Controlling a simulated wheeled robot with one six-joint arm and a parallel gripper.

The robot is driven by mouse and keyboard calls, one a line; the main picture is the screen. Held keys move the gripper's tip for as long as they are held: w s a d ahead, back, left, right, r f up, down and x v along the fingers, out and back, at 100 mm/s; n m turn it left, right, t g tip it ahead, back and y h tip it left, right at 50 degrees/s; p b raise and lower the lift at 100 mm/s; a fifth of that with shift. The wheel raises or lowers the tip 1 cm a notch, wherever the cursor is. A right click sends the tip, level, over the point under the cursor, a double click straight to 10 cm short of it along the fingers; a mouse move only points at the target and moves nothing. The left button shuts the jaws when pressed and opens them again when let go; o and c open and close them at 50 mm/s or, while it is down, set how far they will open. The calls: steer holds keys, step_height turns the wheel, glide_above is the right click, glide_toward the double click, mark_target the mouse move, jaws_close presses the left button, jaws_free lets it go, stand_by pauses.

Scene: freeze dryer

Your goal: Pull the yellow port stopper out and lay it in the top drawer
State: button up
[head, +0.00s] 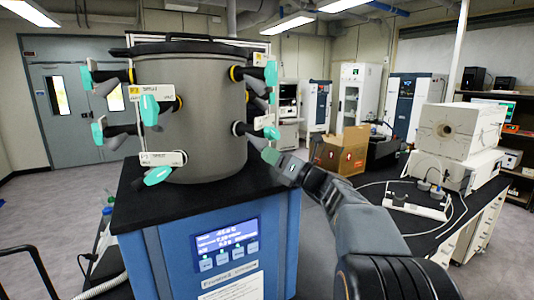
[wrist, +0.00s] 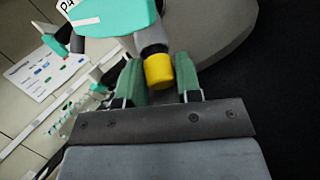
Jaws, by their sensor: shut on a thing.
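The yellow port stopper (wrist: 158,72) is in the wrist view, at the end of a grey port neck (wrist: 152,46) below a teal valve handle (wrist: 110,16). My gripper (wrist: 158,64) has its green fingers on either side of the stopper and is shut on it. The stopper looks in line with the neck; I cannot tell how deep it sits. In the head view my gripper (head: 271,157) is at the lower right port of the grey drum (head: 205,105), and the stopper is hidden. White drawer fronts (head: 472,228) show under the right bench; I cannot tell which is open.
The drum has several other ports with teal handles (head: 149,110). It stands on a blue freeze dryer (head: 228,255) with a lit display.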

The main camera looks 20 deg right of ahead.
jaws_close()
steer(key=shift+s+d+f+b, duration=0.1)
steer(key=shift+s+f+b, duration=0.15)
steer(key=shift+f+b, duration=0.15)
steer(key=shift+s+d+f, duration=0.3)
steer(key=shift+s+d, duration=0.05)
steer(key=shift+s, duration=0.1)
steer(key=shift+s+d+f+b, duration=0.4)
steer(key=shift+s+f+b, duration=0.15)
steer(key=shift+f+b, duration=0.05)
steer(key=shift+s+d+f+b, duration=0.4)
steer(key=shift+s+f+b, duration=0.15)
steer(key=shift+f+b, duration=0.05)
steer(key=shift+w+a+r+p, duration=0.3)
steer(key=shift+w+r+p, duration=0.2)
steer(key=shift+p, duration=0.15)
steer(key=shift+s, duration=0.15)
stand_by(0.3)
steer(key=shift+s+d, duration=0.65)
steer(key=shift+s, duration=0.2)
steer(key=shift+s+d, duration=0.65)
steer(key=shift+s, duration=0.2)
